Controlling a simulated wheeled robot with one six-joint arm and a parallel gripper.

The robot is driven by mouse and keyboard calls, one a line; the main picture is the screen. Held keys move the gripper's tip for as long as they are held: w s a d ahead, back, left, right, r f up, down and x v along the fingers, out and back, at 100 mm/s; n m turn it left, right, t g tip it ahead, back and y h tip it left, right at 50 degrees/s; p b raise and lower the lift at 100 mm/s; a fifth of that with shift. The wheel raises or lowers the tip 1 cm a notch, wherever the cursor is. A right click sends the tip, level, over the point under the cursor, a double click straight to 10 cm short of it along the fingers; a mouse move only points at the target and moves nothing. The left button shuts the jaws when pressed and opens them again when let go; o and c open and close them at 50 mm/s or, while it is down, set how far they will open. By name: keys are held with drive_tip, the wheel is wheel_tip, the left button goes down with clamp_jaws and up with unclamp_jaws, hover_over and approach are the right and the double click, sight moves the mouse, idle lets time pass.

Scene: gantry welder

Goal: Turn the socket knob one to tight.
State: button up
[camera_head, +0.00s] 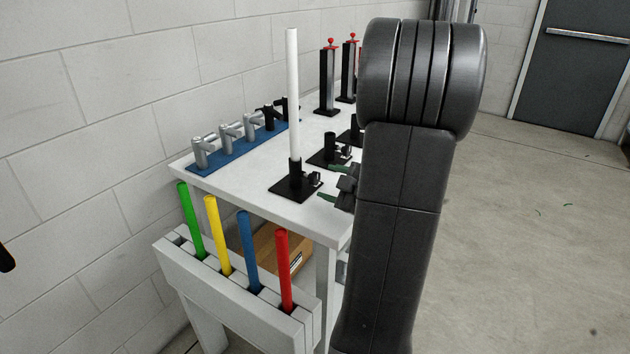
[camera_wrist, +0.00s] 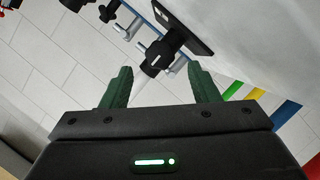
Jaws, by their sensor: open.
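The nearest socket (camera_head: 293,184) is a black upright tube on a square black base plate, with a tall white rod (camera_head: 292,90) standing in it. Its small dark knob (camera_head: 315,179) is on the right side, facing my gripper. My gripper (camera_head: 332,182) is just right of the knob, with its green fingers pointing left and its body mostly hidden behind my arm. In the wrist view my gripper (camera_wrist: 161,68) is open and empty. A black knob (camera_wrist: 153,66) appears between the fingertips, slightly beyond them, with no clear contact. The knob's turned position cannot be read.
More black sockets (camera_head: 330,150) stand behind on the white table (camera_head: 240,180). Red-topped black posts (camera_head: 329,80) stand at the back. A rack (camera_head: 230,295) with coloured rods hangs in front.

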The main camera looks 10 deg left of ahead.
sight(317, 178)
drive_tip(key=x, duration=0.6)
drive_tip(key=shift+w+a+b, duration=0.2)
drive_tip(key=shift+b, duration=0.1)
drive_tip(key=c, duration=1)
drive_tip(key=shift+o, duration=0.2)
drive_tip(key=shift+r+p, duration=0.1)
drive_tip(key=shift+p, duration=0.35)
